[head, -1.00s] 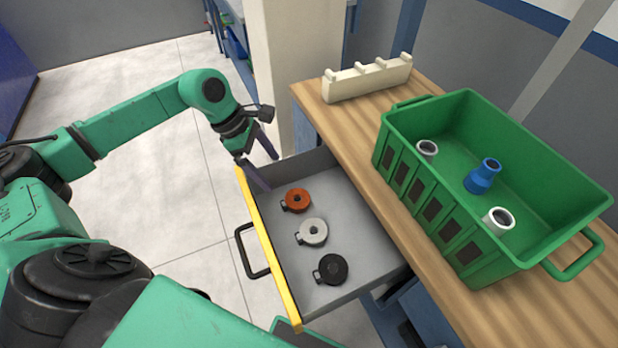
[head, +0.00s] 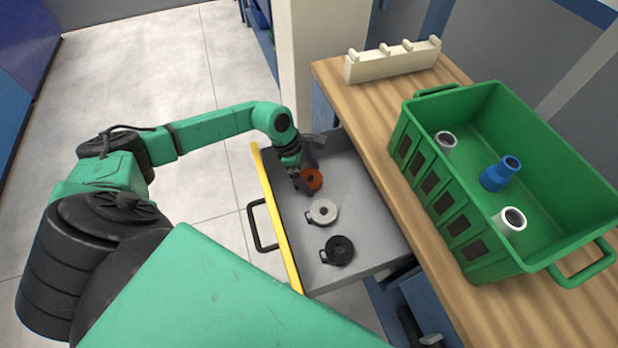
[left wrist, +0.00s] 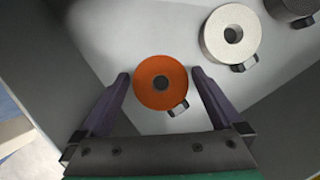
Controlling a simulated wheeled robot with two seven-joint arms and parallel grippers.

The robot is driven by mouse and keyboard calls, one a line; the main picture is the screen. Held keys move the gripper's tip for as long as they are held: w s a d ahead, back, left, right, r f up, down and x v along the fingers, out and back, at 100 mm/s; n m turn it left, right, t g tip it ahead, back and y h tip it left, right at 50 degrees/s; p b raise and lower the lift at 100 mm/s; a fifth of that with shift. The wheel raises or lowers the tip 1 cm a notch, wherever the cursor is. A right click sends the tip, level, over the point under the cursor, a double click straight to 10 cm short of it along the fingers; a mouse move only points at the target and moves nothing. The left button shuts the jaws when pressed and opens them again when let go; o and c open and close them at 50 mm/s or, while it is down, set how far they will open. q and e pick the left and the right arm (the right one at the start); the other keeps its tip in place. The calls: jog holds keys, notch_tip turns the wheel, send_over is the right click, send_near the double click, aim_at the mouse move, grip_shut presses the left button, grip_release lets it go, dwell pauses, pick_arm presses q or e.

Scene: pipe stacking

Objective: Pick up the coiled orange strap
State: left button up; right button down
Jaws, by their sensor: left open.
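The coiled orange strap (head: 313,179) lies in the open grey drawer, at the far end of a row of three coils. My left gripper (head: 306,178) is over it, and part of the strap is hidden behind the gripper. In the left wrist view the orange strap (left wrist: 162,80) sits between the two open fingers (left wrist: 162,84), with a gap on each side. Its small black buckle (left wrist: 178,108) shows toward the right finger. My right gripper is not in view.
A white coil (head: 323,211) and a black coil (head: 339,250) lie nearer in the drawer (head: 372,232). The drawer has a yellow front edge (head: 277,220). A green crate (head: 440,215) with pipe pieces stands on the wooden table (head: 350,105), beside a cream rack (head: 393,63).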

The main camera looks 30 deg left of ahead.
pick_arm(q)
jog(key=c, duration=1.2)
jog(key=shift+r, duration=0.15)
